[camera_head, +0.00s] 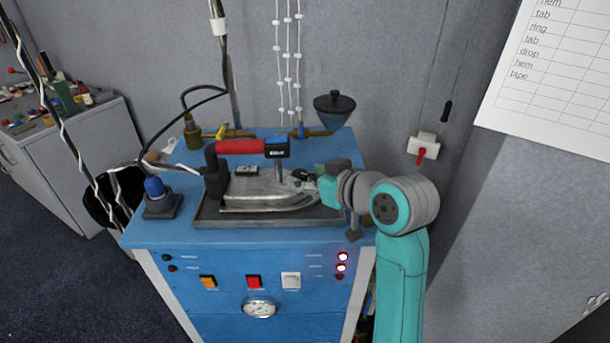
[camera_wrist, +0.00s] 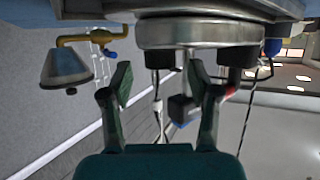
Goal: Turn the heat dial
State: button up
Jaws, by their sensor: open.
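A silver iron (camera_head: 268,190) with a red handle (camera_head: 240,146) rests on a dark tray (camera_head: 210,218) on the blue workstation. A small black part on its top near the right end, which looks like the heat dial (camera_head: 303,175), lies just left of my gripper (camera_head: 321,180). My gripper reaches in from the right. In the wrist view, which appears upside down, my gripper (camera_wrist: 158,80) has its green fingers wide apart with nothing held. The iron's metal body (camera_wrist: 200,34) fills the upper middle there.
A dark funnel (camera_head: 334,108) and brass pipes stand behind the iron. Buttons and a gauge (camera_head: 259,307) are on the front panel. Cables hang at the left. A wall switch (camera_head: 422,147) is at the right.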

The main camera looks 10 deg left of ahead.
jog(key=shift+w+a+f, duration=0.25)
jog(key=shift+w+a, duration=0.2)
jog(key=shift+a, duration=0.1)
jog(key=c, duration=1.2)
jog(key=shift+o, duration=0.2)
jog(key=m+t+h, duration=0.2)
jog(key=m+h, duration=0.1)
jog(key=a+m+t+h, duration=0.1)
jog(key=shift+s+m+h, duration=0.3)
jog(key=shift+m, duration=0.1)
jog(key=shift+a+m+t+h, duration=0.15)
jog(key=shift+m+t+h, duration=0.35)
jog(key=shift+m+h, duration=1.85)
jog(key=shift+h, duration=0.35)
